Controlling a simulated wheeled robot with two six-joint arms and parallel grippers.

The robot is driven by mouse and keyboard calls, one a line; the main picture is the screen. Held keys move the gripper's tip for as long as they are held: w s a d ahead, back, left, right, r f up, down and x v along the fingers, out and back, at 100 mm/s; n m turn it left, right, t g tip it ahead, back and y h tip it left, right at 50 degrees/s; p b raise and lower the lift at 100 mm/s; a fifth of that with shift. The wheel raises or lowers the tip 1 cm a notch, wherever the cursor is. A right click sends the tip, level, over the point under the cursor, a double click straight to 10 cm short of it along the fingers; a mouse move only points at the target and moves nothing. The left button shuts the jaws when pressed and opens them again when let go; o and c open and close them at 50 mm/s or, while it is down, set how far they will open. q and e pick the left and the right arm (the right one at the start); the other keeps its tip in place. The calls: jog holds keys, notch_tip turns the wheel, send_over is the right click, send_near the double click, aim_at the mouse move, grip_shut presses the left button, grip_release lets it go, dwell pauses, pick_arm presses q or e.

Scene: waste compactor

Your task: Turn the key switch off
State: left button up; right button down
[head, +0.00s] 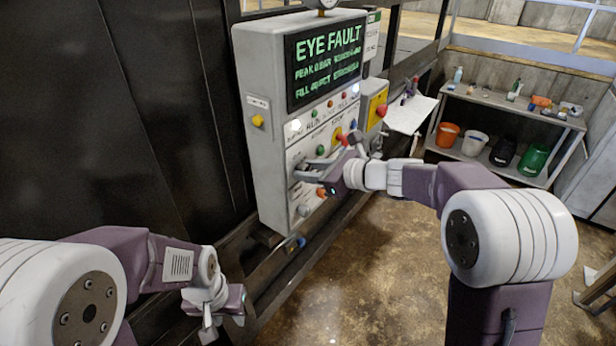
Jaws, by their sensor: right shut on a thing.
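The grey control cabinet (262,160) stands at the centre, with a green-lettered "EYE FAULT" screen (325,62) and a panel of buttons and lamps below. My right gripper (303,171) reaches in from the right, with its fingers against the lower left part of the panel. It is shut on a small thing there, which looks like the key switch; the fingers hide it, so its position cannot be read. My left gripper (212,325) hangs low at the left, away from the panel; whether its fingers are apart is unclear.
A yellow box with a red button (381,111) is on the cabinet's right side. A white sheet (409,115) is beyond it. A shelf (515,108) with buckets stands at the back right. A dark wall fills the left.

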jog(key=shift+s+a+f+n+t+h+b, duration=0.2)
jog(key=shift+n+t+b, duration=0.85)
jog(key=shift+b, duration=2.2)
jog(key=shift+w+d+r+n+t+h+b, duration=0.1)
jog(key=shift+n+t+h+b, duration=0.4)
jog(key=shift+n+b, duration=1.85)
jog(key=shift+s+a+f+n+t+h+b, duration=0.15)
jog(key=shift+n+t+b, duration=0.5)
jog(key=shift+b, duration=3.45)
jog(key=shift+d+m, duration=0.1)
jog(key=shift+m, duration=0.15)
jog(key=c, duration=1.1)
grip_release()
jog(key=shift+o, duration=0.2)
jog(key=shift+s+d+r, duration=0.15)
jog(key=b+v, duration=0.1)
jog(key=v, duration=0.8)
